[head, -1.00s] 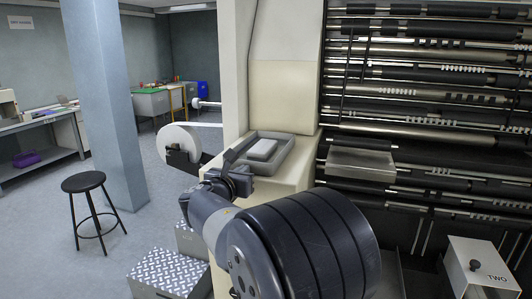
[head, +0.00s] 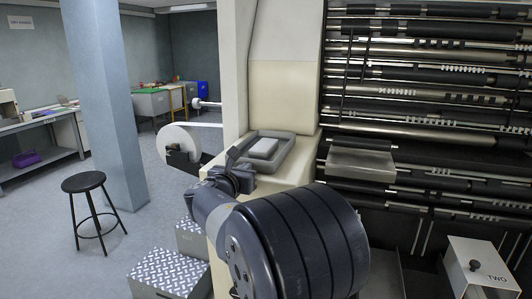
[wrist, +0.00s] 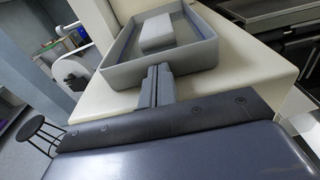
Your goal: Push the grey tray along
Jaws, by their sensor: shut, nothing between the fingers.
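The grey tray (head: 284,160) sits on the cream ledge of the machine in the head view. A pale block (head: 263,148) lies inside it. In the wrist view the tray (wrist: 195,62) is just ahead of my gripper, with the block (wrist: 156,33) in it. My gripper (wrist: 161,70) is shut and empty, its fingertips at the tray's near wall. They look to be touching it or very close. In the head view my gripper (head: 232,158) is at the tray's left near side, partly hidden by my own wrist.
The roller rack (head: 430,100) stands to the right. A white film roll (head: 178,142) is left of the ledge. A metal step (head: 172,272) and a black stool (head: 84,182) stand on the floor.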

